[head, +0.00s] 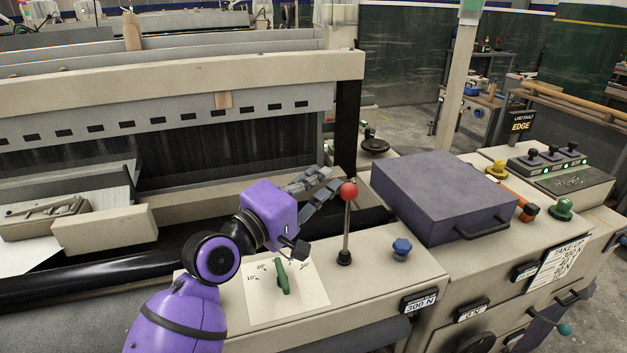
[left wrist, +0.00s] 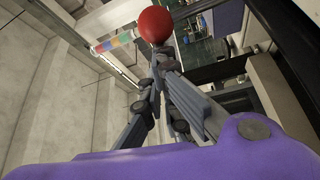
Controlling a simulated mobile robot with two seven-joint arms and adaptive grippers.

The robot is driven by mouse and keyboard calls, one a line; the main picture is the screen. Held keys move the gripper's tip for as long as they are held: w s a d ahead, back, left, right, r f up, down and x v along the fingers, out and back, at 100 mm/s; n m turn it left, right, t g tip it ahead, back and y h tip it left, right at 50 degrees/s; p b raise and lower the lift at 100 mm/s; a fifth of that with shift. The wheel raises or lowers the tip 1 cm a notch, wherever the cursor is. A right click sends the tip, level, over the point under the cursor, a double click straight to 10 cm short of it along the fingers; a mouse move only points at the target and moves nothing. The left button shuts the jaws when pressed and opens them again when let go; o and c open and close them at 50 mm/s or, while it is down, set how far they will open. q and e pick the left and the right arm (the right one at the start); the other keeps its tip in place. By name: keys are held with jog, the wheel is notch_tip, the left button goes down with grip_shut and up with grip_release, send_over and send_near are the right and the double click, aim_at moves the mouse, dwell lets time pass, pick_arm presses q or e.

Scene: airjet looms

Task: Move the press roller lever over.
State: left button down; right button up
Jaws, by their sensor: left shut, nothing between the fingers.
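A lever (head: 347,225) with a round red knob (head: 348,191) stands nearly upright on the beige machine top, on a small black base. My left gripper (head: 326,183) is shut and empty, just left of the red knob and at about its height. In the left wrist view the shut fingertips (left wrist: 161,58) point toward the red knob (left wrist: 155,24), which lies just beyond them. I cannot tell whether they touch it. My right gripper is in neither view.
A green pointer handle (head: 282,277) on a pale dial plate sits below my left gripper. A blue knob (head: 401,247) is right of the lever. A dark grey box (head: 440,190) with a handle stands farther right. The loom frame (head: 180,75) rises behind.

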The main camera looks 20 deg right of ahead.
pick_arm(q)
jog(key=s+m+g+h+b, duration=0.1)
jog(key=s+m+h+b, duration=0.2)
jog(key=s+m+b, duration=0.3)
jog(key=shift+s+d+f+m+h, duration=0.2)
jog(key=shift+s+f+m+h, duration=0.3)
jog(key=shift+s, duration=1.3)
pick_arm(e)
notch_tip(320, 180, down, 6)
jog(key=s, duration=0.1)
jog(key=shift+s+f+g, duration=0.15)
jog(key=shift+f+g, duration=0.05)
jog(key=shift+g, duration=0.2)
pick_arm(q)
jog(key=shift+r, duration=0.15)
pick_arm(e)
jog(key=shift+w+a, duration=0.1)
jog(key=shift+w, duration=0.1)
pick_arm(q)
jog(key=shift+r, duration=0.1)
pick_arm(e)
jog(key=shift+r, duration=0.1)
